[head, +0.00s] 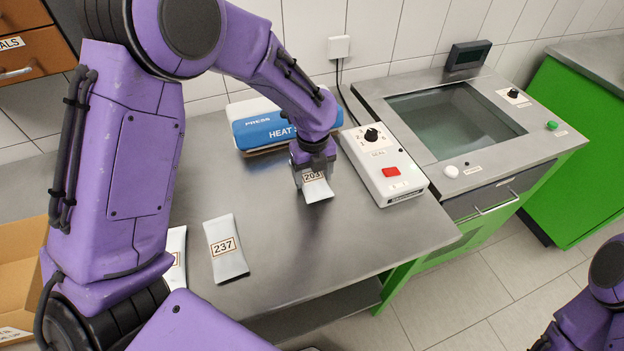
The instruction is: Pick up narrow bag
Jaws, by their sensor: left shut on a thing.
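My left gripper (313,174) is over the steel table, just in front of the blue heat press. It is shut on a narrow silver bag (318,190) with a label that seems to read 203. The bag hangs below the fingers, and its top is partly hidden by them. I cannot tell whether its lower end touches the table. Another silver bag (226,248), labelled 237, lies flat on the table to the left. A third bag (176,262) is mostly hidden behind my left arm. My right gripper is not in view; only part of my right arm shows at the lower right.
The blue and white heat press (262,128) stands behind the gripper. A white control box (385,168) with a knob and red switch is to its right. Beyond is a water-bath-like unit (455,122) with a window. An open cardboard box (22,262) is at left. The table's front right is clear.

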